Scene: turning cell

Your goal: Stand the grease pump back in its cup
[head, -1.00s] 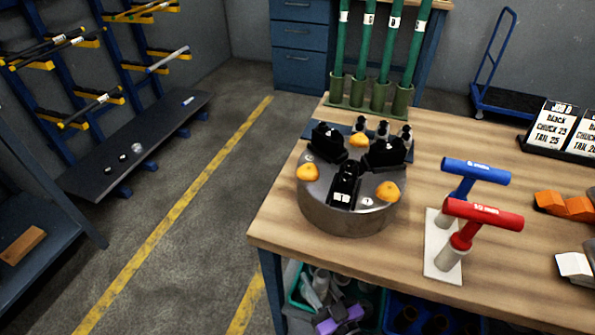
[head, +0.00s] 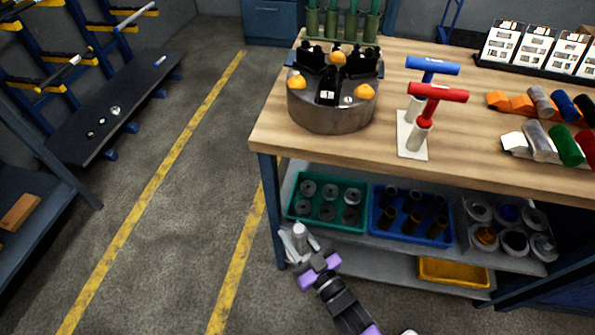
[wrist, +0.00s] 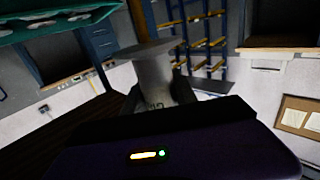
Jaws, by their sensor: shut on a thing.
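My gripper (head: 297,245) is low in front of the bench's left end, just off the front left corner of the shelf. It is shut on a pale grey cylinder (head: 299,230) with a wider disc-like end. The cylinder (wrist: 155,80) stands out beyond the dark gripper body in the wrist view, with part of a dark marking near its base. I cannot tell whether this is the grease pump. No empty cup is clearly recognisable.
The bench (head: 470,165) carries a round chuck (head: 330,118). Its shelf holds a green tray (head: 296,210) of grey discs, a blue tray (head: 376,235) of dark tubes and several grey round parts. A yellow bin (head: 455,273) sits lower. Floor (head: 190,210) left is clear.

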